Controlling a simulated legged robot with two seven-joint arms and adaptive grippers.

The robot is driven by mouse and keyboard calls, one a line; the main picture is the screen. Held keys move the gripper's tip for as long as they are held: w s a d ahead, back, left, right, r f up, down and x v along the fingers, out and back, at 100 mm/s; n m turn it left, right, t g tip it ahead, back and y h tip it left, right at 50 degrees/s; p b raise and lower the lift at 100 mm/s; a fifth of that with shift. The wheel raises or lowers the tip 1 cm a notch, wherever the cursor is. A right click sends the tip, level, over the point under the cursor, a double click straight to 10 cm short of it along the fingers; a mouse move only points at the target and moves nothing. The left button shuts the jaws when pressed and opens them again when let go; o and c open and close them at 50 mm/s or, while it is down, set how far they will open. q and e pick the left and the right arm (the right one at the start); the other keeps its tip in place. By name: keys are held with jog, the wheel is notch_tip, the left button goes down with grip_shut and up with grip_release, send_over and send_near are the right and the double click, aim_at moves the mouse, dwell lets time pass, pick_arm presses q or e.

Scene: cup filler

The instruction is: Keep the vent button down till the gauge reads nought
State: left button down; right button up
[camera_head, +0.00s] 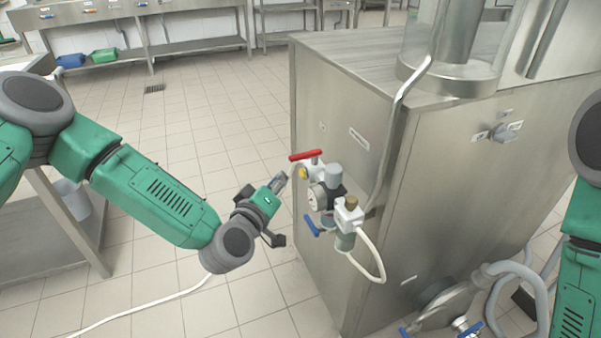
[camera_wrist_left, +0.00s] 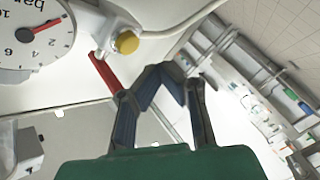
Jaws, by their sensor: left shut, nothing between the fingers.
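A yellow button (camera_head: 303,173), which I take as the vent button, sits on the pipe fittings on the side of the steel machine. It also shows in the left wrist view (camera_wrist_left: 127,42). The round white gauge (camera_head: 317,198) is beside it; in the wrist view the gauge (camera_wrist_left: 35,35) appears upside down with a red needle, whose exact reading I cannot tell. My left gripper (camera_head: 283,178) is shut and empty, just left of the button. In the wrist view its fingertips (camera_wrist_left: 166,72) look close to the button but apart from it. My right gripper is out of view.
A red lever (camera_head: 306,155) lies just above the button, and a blue lever (camera_head: 312,227) below the gauge. A white hose (camera_head: 377,262) loops beneath the fittings. The steel machine (camera_head: 350,110) fills the right. Open tiled floor (camera_head: 215,120) lies left of it.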

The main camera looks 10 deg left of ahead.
pick_arm(q)
jog(key=s+a, duration=0.2)
jog(key=a, duration=0.1)
jog(key=shift+p, duration=0.4)
jog(key=s+d+f+m+g+h+p, duration=0.1)
jog(key=s+d+f+m+g+p, duration=0.15)
jog(key=s+f+g, duration=0.35)
jog(key=s+d+f+m+g+h+p, duration=0.1)
jog(key=s+d+f+m+g, duration=0.2)
jog(key=s, duration=0.6)
jog(key=s+a+f+m+g+y+p, duration=0.1)
jog(key=s+a+f+g+y, duration=0.1)
jog(key=s+a, duration=0.5)
jog(key=s+a+f+m+g+y+p, duration=0.2)
jog(key=s+a+g, duration=0.3)
jog(key=s, duration=0.8)
jog(key=a+y, duration=0.1)
jog(key=a, duration=0.2)
jog(key=shift+a, duration=0.1)
